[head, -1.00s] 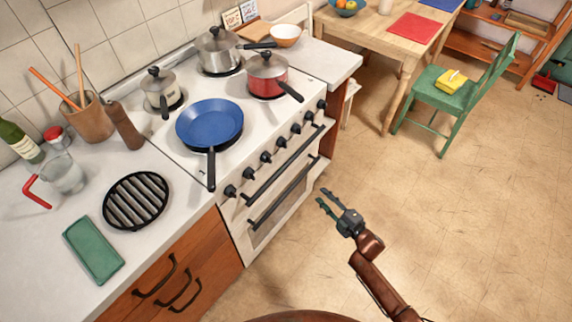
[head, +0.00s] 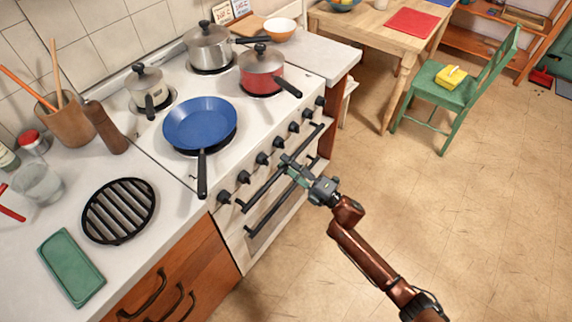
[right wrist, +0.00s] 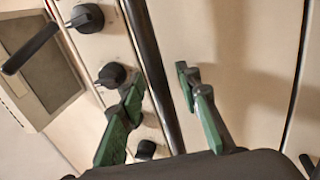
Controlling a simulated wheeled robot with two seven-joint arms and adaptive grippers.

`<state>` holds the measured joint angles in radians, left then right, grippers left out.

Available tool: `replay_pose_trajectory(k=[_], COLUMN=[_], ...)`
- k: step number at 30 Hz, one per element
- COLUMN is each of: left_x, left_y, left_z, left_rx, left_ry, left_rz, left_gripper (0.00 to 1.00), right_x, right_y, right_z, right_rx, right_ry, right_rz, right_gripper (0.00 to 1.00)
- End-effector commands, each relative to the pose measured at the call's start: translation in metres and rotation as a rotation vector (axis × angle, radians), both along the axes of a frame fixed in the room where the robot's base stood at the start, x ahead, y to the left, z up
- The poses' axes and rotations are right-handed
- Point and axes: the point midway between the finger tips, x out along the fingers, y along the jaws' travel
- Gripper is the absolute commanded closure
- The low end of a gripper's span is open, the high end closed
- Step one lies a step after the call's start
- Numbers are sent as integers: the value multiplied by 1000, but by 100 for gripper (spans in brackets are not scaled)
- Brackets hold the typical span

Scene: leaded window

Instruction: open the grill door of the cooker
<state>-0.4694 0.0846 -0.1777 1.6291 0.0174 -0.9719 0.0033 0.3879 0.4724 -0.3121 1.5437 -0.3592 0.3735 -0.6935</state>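The white cooker (head: 181,168) has two dark bar handles on its front. The upper bar, the grill door's handle (head: 262,190), lies just below the row of black knobs. The lower handle (head: 268,215) is on the door beneath. Both doors look shut. My right gripper (head: 289,168) is at the upper handle, right of its middle. In the right wrist view its green fingers (right wrist: 158,85) are spread apart, with the dark handle bar (right wrist: 145,40) passing between them. I cannot tell whether either finger touches the bar. My left gripper is not in view.
A blue pan (head: 199,123) sits on the hob, its handle pointing toward the cooker's front edge. A red pot (head: 261,74) and two grey pots stand behind. A counter with a round grate (head: 118,211) is left. The floor (head: 440,220) right of the cooker is clear.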

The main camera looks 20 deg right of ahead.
Motion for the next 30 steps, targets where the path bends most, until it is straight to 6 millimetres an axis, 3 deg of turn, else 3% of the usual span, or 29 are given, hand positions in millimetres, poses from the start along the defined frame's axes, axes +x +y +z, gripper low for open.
replay_pose_trajectory(k=[8, 21, 30], left_x=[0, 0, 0], left_y=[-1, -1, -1], left_z=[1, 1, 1], left_rx=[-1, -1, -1], left_ry=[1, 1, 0], left_rz=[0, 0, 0], left_gripper=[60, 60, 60], right_x=[1, 1, 1], right_y=[1, 1, 1], right_z=[0, 0, 0], right_rx=[1, 1, 0], right_ry=[1, 1, 1], right_rz=[0, 0, 0], right_gripper=[69, 99, 100])
